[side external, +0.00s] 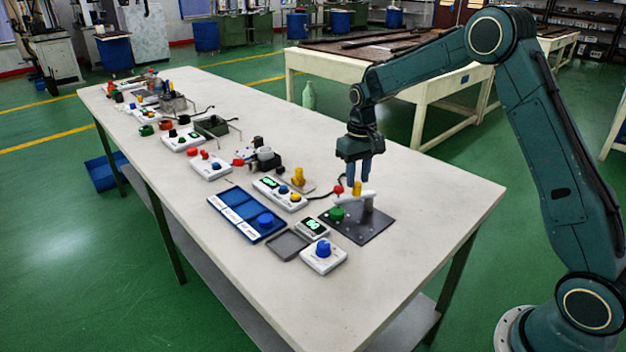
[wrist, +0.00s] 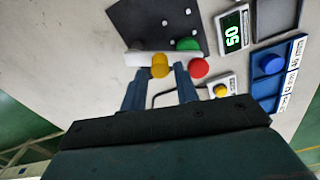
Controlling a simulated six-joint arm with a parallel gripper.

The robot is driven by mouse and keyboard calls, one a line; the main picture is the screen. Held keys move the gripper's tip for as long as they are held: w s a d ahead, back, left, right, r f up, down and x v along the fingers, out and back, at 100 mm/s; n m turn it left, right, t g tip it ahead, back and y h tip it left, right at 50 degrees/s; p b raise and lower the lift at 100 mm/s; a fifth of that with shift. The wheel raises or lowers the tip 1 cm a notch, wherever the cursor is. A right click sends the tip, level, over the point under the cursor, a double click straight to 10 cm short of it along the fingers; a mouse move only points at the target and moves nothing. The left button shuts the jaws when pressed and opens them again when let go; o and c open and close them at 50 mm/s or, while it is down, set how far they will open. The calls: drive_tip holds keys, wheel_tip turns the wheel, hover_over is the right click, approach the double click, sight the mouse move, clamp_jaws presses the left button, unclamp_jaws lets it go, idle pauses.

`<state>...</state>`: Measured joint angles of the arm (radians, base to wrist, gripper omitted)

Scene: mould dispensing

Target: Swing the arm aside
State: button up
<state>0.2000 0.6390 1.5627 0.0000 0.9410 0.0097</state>
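My gripper (side external: 359,179) points down above a small fixture at the right part of the bench. Its two blue fingers stand apart and look open and empty in the wrist view (wrist: 160,80). A yellow knob (side external: 357,188) shows just at the fingertips, between them in the wrist view (wrist: 160,66); I cannot tell whether a finger touches it. The knob sits at a white bar (side external: 368,196) on a dark plate (side external: 372,230). A red knob (wrist: 199,68) and a green knob (wrist: 187,44) are close beside it.
A blue tray (side external: 228,203), a grey tray (side external: 287,245), a white box with a blue knob (side external: 323,256) and a lit display (side external: 312,225) lie left of the plate. More small devices fill the bench's far left. The bench's right end (side external: 440,200) is clear.

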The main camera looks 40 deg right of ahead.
sight(355, 191)
drive_tip(key=shift+f, duration=1.4)
drive_tip(key=shift+c, duration=0.4)
clamp_jaws()
